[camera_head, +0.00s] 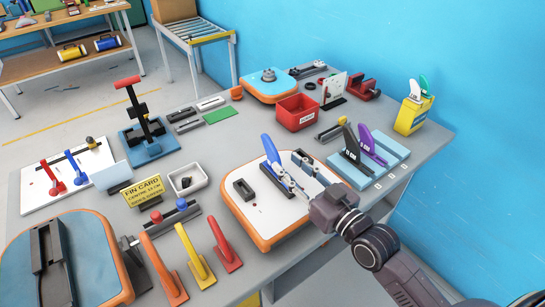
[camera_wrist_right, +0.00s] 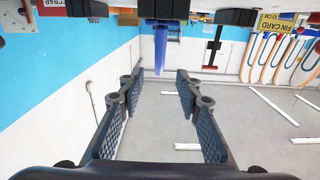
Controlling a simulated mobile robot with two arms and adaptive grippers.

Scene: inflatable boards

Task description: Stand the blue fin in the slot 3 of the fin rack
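The blue fin (camera_head: 268,149) stands upright in a dark holder on a white board with an orange edge (camera_head: 263,243). My right gripper (camera_head: 285,180) is over this board, close to the fin. In the right wrist view the gripper (camera_wrist_right: 157,90) is open and empty; the blue fin (camera_wrist_right: 160,48) shows upside down beyond the fingertips, roughly between them. The light-blue fin rack (camera_head: 392,152) lies to the right, with a black fin (camera_head: 350,142) and a purple fin (camera_head: 372,146) standing in it. Slot numbers are too small to read. My left gripper is not in view.
A red bin (camera_head: 297,112) stands behind the board, and a yellow box with fins (camera_head: 413,115) at the back right. A yellow fin card sign (camera_head: 143,191) is to the left.

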